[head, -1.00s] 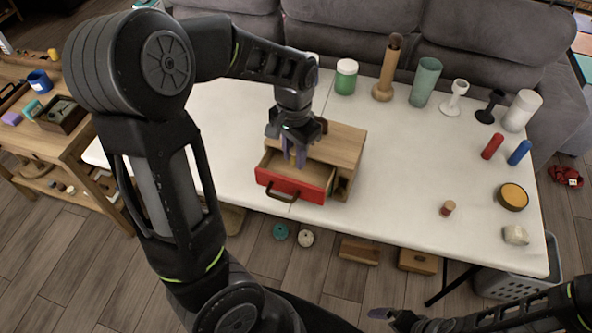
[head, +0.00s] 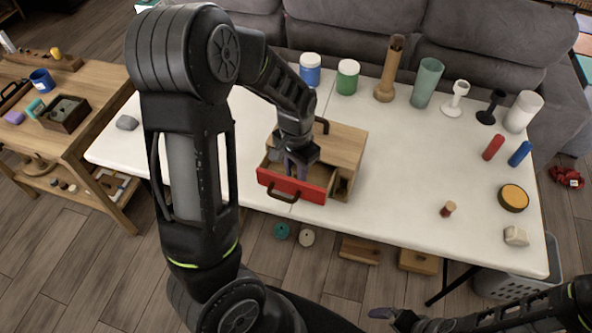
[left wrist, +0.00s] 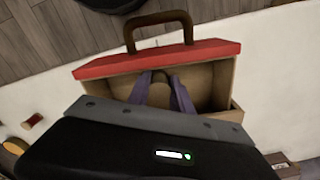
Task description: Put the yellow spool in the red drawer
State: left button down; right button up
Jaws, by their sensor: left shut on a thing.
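The red drawer (head: 297,187) is pulled out of a wooden box (head: 335,148) on the white table. Its red front and dark handle also show in the left wrist view (left wrist: 205,52). My left gripper (head: 296,170) reaches down into the open drawer, behind the red front. In the left wrist view its purple fingers (left wrist: 161,95) are inside the drawer walls, shut on a small tan-brown piece (left wrist: 158,92), which I take to be the yellow spool. The fingers hide most of it; I cannot tell if it touches the drawer floor. My right gripper (head: 382,313) shows only partly at the bottom.
A blue jar (head: 310,69), a green jar (head: 347,77) and several tall pieces line the table's back edge. A red cylinder (head: 493,147), a blue cylinder (head: 519,153) and a round tan-topped piece (head: 513,197) lie at the right.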

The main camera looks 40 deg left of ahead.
pick_arm(q)
jog(key=shift+f, duration=0.1)
jog(key=c, duration=1.4)
grip_release()
jog(key=shift+c, duration=0.2)
notch_tip(320, 180, up, 12)
